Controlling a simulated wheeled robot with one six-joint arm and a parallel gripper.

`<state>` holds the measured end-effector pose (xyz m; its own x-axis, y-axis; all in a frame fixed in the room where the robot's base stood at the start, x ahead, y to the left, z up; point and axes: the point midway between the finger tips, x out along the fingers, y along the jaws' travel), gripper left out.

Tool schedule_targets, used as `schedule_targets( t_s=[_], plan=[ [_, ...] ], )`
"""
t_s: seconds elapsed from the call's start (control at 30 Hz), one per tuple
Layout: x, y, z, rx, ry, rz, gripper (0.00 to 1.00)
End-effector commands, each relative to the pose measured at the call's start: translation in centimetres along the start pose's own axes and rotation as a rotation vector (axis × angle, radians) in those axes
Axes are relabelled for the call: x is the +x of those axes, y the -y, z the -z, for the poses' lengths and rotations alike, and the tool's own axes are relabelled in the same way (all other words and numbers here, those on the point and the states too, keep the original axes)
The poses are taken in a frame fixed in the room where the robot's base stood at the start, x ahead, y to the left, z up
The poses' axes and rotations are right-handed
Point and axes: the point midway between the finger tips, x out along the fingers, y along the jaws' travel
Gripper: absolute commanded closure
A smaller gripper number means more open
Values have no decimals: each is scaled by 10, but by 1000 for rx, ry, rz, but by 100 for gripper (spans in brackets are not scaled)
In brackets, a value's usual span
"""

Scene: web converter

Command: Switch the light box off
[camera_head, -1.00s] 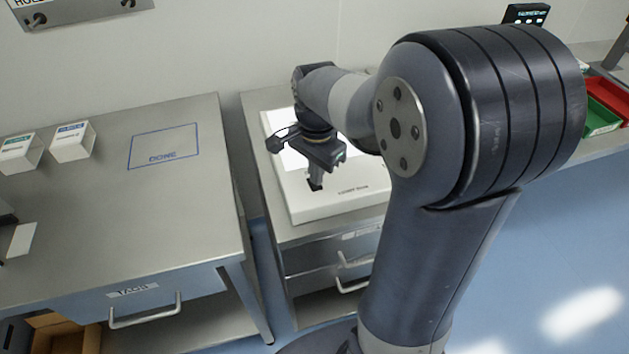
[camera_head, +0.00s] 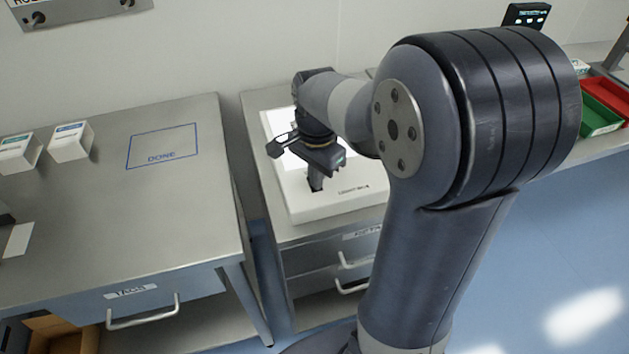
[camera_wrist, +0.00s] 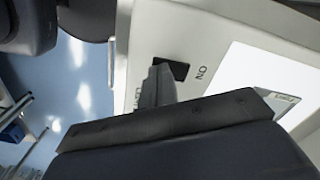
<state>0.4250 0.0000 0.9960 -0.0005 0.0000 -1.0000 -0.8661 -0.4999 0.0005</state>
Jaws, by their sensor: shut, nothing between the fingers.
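The light box (camera_head: 352,203) is a white, shallow box on the metal cabinet, with lettering on its front edge. Its panel (camera_head: 273,122) is bright white and looks lit. In the wrist view the lit panel (camera_wrist: 262,80) lies to the right, and a dark rocker switch (camera_wrist: 172,67) sits in the white frame with "ON" lettered beside it. My gripper (camera_head: 316,185) is shut and empty, pointing down at the front part of the box. In the wrist view its fingertips (camera_wrist: 160,72) are right at the switch and cover part of it. I cannot tell whether they touch it.
A metal table (camera_head: 190,235) stands to the left, with a blue "DONE" outline (camera_head: 162,147) and two small white boxes on it. Green (camera_head: 601,118) and red (camera_head: 608,95) bins stand at the far right. A gap separates the table from the cabinet (camera_head: 318,258).

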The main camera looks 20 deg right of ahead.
Motion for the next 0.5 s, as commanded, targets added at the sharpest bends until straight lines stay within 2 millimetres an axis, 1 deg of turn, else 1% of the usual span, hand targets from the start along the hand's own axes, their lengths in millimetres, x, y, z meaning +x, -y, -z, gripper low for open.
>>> schedule_targets(
  t_s=[0.13,0.27,0.37,0.5],
  plan=[
    [3,0,0,0,0,0,100],
    [2,0,0,0,1,-1,100],
    [-3,0,0,0,1,-1,100],
    [-16,0,0,0,0,0,100]
  ],
)
